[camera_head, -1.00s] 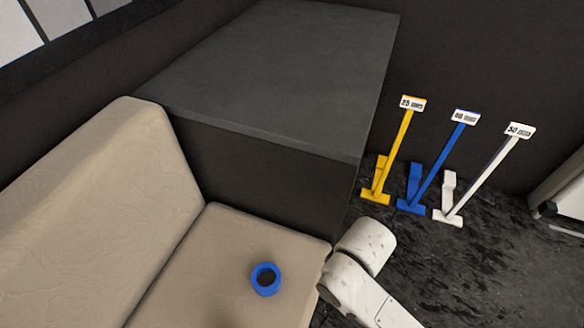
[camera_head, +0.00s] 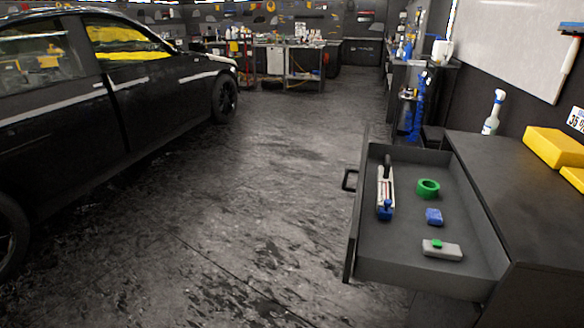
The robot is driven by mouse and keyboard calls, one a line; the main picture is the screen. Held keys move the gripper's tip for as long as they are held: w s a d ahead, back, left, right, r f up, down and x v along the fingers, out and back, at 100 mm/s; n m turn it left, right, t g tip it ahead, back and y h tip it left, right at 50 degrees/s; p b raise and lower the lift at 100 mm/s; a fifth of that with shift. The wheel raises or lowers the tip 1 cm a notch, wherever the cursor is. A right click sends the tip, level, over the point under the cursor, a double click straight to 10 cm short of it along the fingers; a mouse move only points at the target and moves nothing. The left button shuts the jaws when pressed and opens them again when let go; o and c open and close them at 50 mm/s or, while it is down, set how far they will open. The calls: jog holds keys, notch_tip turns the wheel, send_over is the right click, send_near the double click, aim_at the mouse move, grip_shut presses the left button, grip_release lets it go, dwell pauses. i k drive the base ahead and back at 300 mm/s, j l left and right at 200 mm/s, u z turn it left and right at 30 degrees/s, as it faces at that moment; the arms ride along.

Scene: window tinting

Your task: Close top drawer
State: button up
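The top drawer (camera_head: 405,262) stands pulled out to the left from a dark cabinet (camera_head: 490,165) at the right of the head view. Its front panel (camera_head: 357,215) carries a black handle (camera_head: 348,180) on the outer side. Inside lie a long white, black and blue tool (camera_head: 386,190), a green ring (camera_head: 428,188), a small blue block (camera_head: 434,216) and a grey block with a green knob (camera_head: 441,249). My gripper is out of view, so its state is not shown.
A black car (camera_head: 110,100) stands at the left. Open floor (camera_head: 230,200) lies between it and the drawer. A workbench (camera_head: 290,62) is at the back.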

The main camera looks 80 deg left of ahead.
aim_at(389, 253)
jog(key=u, duration=1.75)
